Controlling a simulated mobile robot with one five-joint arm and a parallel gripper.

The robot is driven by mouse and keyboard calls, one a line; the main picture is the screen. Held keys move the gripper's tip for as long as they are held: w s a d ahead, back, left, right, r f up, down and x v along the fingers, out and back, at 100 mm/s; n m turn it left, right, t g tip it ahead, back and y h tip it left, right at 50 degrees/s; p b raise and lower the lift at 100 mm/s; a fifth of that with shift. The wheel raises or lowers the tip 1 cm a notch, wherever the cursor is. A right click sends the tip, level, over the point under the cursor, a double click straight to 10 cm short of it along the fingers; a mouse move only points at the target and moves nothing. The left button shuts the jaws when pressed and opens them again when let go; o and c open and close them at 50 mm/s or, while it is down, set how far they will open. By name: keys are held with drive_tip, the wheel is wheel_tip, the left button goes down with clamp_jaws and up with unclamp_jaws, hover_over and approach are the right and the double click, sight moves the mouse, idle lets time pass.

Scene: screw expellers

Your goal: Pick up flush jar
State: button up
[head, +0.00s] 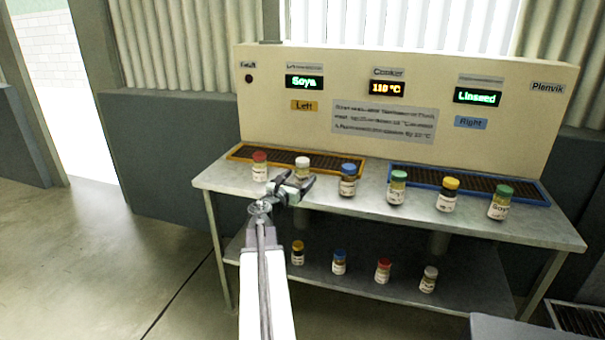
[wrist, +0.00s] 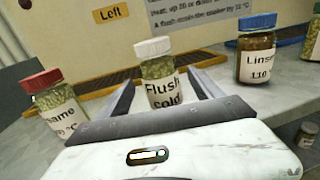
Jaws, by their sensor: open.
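The flush jar (wrist: 160,75) has a white lid, pale green contents and a label reading "Flush cold". It stands upright on the metal table, and in the head view the jar (head: 302,166) shows just behind my gripper. My gripper (head: 297,186) is open, with its two fingers pointing toward the jar. In the wrist view the fingers of my gripper (wrist: 162,98) lie on either side of the jar's lower part, and the bottom of the jar is hidden behind the gripper body. I cannot tell whether a finger touches it.
A red-lidded jar (head: 260,166) stands close on the left and a blue-lidded jar (head: 348,180) on the right. Several more jars stand along the table (head: 320,193) and on the lower shelf (head: 360,275). A cream panel (head: 250,110) with displays rises behind the orange-framed grate (head: 330,164).

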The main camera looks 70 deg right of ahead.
sight(302, 160)
drive_tip(key=d, duration=0.2)
drive_tip(key=shift+s+d, duration=0.15)
drive_tip(key=shift+d, duration=0.2)
drive_tip(key=shift+a, duration=0.1)
clamp_jaws()
wheel_tip(302, 160, up, 10)
drive_tip(key=p, duration=1)
drive_tip(key=shift+r, duration=0.15)
